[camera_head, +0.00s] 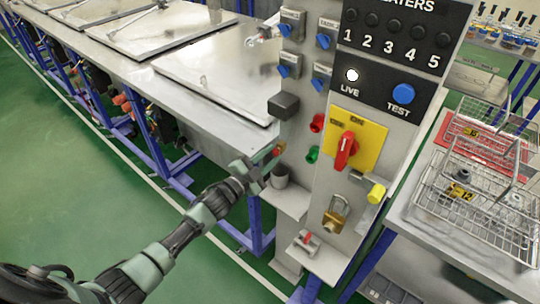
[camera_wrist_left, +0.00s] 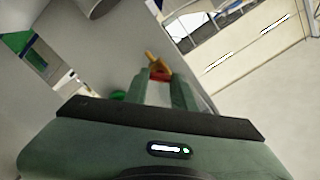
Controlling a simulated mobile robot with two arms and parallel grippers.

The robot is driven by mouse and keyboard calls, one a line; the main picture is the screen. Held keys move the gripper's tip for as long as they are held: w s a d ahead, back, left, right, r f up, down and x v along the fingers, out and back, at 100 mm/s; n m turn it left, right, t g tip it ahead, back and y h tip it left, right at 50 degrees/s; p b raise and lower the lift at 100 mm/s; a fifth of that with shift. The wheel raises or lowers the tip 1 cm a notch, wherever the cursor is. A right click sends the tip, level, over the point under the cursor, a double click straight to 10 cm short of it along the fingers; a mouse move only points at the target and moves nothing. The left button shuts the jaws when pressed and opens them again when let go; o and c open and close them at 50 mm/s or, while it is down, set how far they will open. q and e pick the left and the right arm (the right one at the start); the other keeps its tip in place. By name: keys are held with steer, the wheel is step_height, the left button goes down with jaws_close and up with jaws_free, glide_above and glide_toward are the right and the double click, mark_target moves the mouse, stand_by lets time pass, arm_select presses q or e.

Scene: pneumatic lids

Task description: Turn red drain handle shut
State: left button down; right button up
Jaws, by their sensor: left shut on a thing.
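The red drain handle (camera_wrist_left: 159,76) sits between the fingertips in the left wrist view, with a brass-coloured fitting (camera_wrist_left: 154,62) just beyond it. My left gripper (camera_wrist_left: 160,86) is shut on it, and the fingers cover part of its sides. In the head view my left gripper (camera_head: 268,168) reaches the left side of the grey control post, beside a small red part (camera_head: 279,149). The handle's exact angle is hard to tell there. My right gripper is in neither view.
The post carries a red switch on a yellow plate (camera_head: 371,141), a brass padlock (camera_head: 335,217) and red and green buttons. A grey cup (camera_head: 279,176) is just below my gripper. A bench with metal lids (camera_head: 215,75) runs behind; wire baskets (camera_head: 480,205) stand right.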

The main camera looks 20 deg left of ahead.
arm_select(q)
steer(key=shift+f, duration=0.1)
stand_by(0.3)
steer(key=c, duration=1.2)
jaws_free()
steer(key=shift+o, duration=0.2)
steer(key=b+v, duration=0.1)
steer(key=v, duration=0.6)
steer(key=shift+s+b, duration=0.4)
steer(key=shift+a, duration=0.1)
